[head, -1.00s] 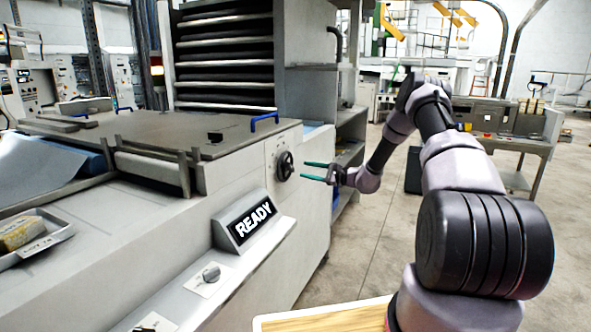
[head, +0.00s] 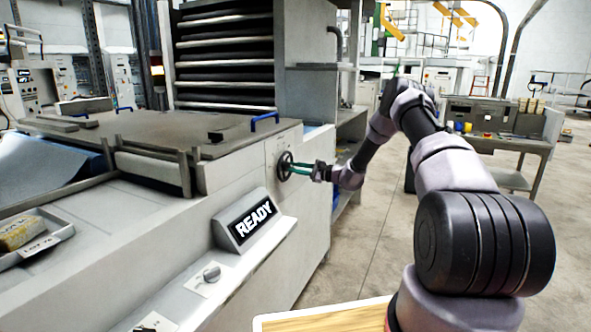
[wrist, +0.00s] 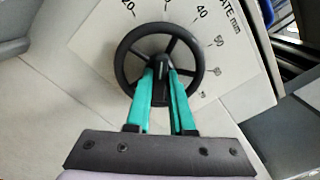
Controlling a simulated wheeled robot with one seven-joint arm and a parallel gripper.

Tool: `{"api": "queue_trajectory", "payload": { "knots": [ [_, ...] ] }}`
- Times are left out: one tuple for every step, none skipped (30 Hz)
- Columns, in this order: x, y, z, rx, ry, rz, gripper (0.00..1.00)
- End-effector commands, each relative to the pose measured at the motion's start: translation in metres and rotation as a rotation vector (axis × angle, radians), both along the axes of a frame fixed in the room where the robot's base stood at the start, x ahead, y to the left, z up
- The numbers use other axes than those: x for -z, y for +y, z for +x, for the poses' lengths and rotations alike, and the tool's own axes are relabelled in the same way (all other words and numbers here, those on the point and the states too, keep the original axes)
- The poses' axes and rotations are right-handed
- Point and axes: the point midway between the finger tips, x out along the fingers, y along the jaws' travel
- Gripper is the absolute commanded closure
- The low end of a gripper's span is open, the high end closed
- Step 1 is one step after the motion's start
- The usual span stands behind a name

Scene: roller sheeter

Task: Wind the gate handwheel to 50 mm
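The gate handwheel (head: 284,166) is a black spoked wheel on the pale side panel of the machine. In the wrist view the wheel (wrist: 123,62) fills the upper middle, in front of a white dial plate (wrist: 240,80) lettered "GATE mm". Numbers 20, 40 and 50 (wrist: 218,42) are readable around the wheel; others are small or cut off. My gripper (head: 291,168) has its teal fingers drawn close together at the wheel's centre. In the wrist view the fingertips (wrist: 162,72) close on the dark hub piece. I cannot tell which number the wheel indicates.
A "READY" display (head: 250,220) stands on the machine's ledge below the wheel, with a small knob (head: 211,272) lower left. A blue handle (head: 265,121) sits on the top edge. A tray (head: 40,243) holds a yellowish block. Floor right of the machine is clear.

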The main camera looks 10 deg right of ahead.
Motion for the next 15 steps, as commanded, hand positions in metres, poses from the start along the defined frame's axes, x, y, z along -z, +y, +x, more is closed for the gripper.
{"api": "queue_trajectory", "payload": {
  "knots": [
    [0.0001, 0.0, -0.0001, 0.0, 0.001, 0.001, 1.0],
    [0.0001, 0.0, -0.0001, 0.0, 0.002, 0.001, 1.0],
    [0.0001, 0.0, -0.0001, 0.0, 0.004, 0.003, 1.0],
    [0.0001, -0.0001, -0.0002, 0.0, 0.006, 0.005, 1.0],
    [0.0001, -0.0001, -0.0002, 0.0, 0.01, 0.007, 1.0],
    [0.0001, -0.0001, -0.0002, 0.0, 0.016, 0.012, 1.0],
    [0.0, -0.0002, -0.0001, 0.0, 0.023, 0.017, 1.0],
    [0.0, -0.0002, -0.0001, 0.0, 0.032, 0.023, 1.0],
    [-0.0001, -0.0002, -0.0001, 0.0, 0.044, 0.032, 1.0],
    [-0.0001, -0.0002, -0.0001, 0.0, 0.055, 0.04, 1.0],
    [-0.0001, -0.0003, 0.0001, 0.0, 0.067, 0.049, 1.0],
    [-0.0001, -0.0003, 0.0001, 0.0, 0.087, 0.063, 1.0],
    [-0.0001, -0.0003, 0.0001, 0.0, 0.101, 0.073, 1.0],
    [-0.0002, -0.0004, 0.0002, 0.0, 0.118, 0.086, 1.0],
    [-0.0004, -0.0005, 0.0003, 0.0, 0.143, 0.104, 1.0]
  ]
}}
